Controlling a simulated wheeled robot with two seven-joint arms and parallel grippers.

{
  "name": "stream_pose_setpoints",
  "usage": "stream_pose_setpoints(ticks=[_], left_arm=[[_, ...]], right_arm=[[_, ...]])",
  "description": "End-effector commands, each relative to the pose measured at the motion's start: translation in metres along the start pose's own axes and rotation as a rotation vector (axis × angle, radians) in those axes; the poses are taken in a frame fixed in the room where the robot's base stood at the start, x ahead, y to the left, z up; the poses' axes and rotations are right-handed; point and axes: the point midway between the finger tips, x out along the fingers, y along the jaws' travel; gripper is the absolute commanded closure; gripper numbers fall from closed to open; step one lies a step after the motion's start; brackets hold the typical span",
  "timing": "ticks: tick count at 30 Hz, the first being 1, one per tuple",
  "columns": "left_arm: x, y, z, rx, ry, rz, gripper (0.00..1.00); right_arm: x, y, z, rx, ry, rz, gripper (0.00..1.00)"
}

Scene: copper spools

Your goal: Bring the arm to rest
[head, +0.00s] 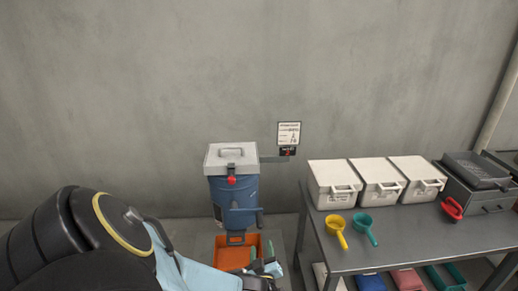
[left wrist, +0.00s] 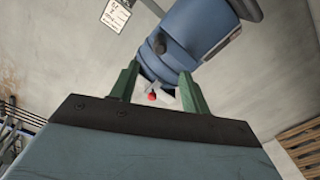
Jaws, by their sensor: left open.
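My left arm (head: 100,240) comes in from the lower left of the head view. My left gripper (head: 264,270) is low in that view, in front of an orange bin (head: 228,258). In the left wrist view my left gripper (left wrist: 158,88) shows two green fingers spread apart, with nothing held between them. Beyond them is a blue drum (left wrist: 195,40), seen tilted, with a small red part between the fingertips. In the head view the blue drum (head: 232,196) stands upright by the wall with a grey lid (head: 231,157). My right gripper is out of view.
Coloured bins sit below. A sign (head: 289,133) hangs on the wall.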

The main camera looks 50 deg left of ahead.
Motion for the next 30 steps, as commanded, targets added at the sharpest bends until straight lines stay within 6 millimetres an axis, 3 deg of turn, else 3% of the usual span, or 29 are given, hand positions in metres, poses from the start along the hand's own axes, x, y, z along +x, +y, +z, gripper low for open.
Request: stream_pose_setpoints(ticks=[11, 15, 17, 20, 26, 30], left_arm=[[0.001, 0.0, 0.0, 0.0, 0.0, 0.0, 0.53], [-0.006, -0.013, 0.011, -0.063, -0.023, -0.035, 0.53], [-0.015, -0.03, 0.026, -0.149, -0.053, -0.083, 0.53], [-0.041, -0.072, 0.061, -0.384, -0.109, -0.22, 0.53], [-0.118, -0.167, 0.138, -0.993, -0.112, -0.624, 0.53], [-0.179, -0.221, 0.183, -1.411, 0.022, -0.923, 0.53]], right_arm=[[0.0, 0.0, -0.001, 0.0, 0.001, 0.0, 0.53], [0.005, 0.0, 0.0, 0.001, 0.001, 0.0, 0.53], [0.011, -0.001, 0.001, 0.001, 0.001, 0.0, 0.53], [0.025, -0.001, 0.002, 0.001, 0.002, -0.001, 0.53], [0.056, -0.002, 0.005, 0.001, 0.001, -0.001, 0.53], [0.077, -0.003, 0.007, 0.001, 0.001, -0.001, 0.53]])
